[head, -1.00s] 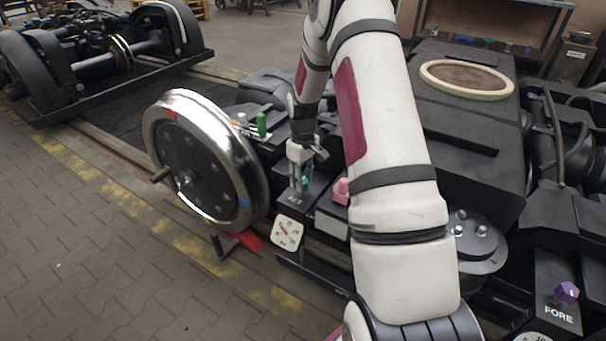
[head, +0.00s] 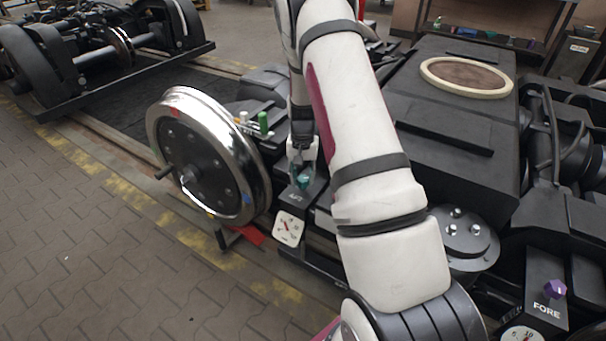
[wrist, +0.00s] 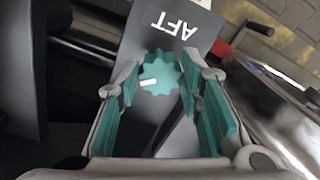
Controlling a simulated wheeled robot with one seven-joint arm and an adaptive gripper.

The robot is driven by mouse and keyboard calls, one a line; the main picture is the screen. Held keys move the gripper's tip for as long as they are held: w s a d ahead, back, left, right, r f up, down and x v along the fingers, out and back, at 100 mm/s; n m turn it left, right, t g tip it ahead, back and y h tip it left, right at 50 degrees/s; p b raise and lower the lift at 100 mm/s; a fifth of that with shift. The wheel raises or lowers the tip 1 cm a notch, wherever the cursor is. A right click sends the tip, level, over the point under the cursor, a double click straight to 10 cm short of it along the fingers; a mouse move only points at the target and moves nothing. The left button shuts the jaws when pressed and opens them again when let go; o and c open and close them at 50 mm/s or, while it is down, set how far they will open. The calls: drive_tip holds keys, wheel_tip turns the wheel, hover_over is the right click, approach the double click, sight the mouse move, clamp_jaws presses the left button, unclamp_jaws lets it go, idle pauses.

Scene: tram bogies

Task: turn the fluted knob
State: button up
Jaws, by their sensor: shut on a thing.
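The fluted knob (wrist: 160,72) is teal with a scalloped rim and a white pointer mark. It sits on a dark box lettered AFT, and the mark points to the left in the wrist view. My gripper (wrist: 159,84) has its teal-padded fingers on either side of the knob and is shut on it. In the head view my gripper (head: 302,163) reaches down to the box from above, and the teal knob (head: 304,181) shows partly between the fingers. A white dial (head: 289,228) with a needle is on the box's front face.
A shiny wheel (head: 222,160) with a crank handle stands just left of the box. A purple knob (head: 554,289) sits on a box lettered FORE at the right. Green and white capped items (head: 263,122) stand behind the wheel. The paved floor at left is clear.

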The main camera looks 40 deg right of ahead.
drive_tip(key=m+p, duration=0.1)
drive_tip(key=m, duration=0.4)
drive_tip(key=shift+w+a+m, duration=0.1)
drive_tip(key=shift+m, duration=0.2)
drive_tip(key=m+p, duration=0.1)
drive_tip(key=m, duration=0.4)
drive_tip(key=shift+p, duration=0.4)
drive_tip(key=m+p, duration=0.1)
drive_tip(key=m, duration=0.5)
drive_tip(key=shift+w, duration=0.15)
drive_tip(key=m, duration=0.5)
drive_tip(key=shift+p, duration=0.4)
drive_tip(key=shift+m, duration=0.4)
drive_tip(key=o, duration=1.2)
drive_tip(key=shift+c, duration=0.2)
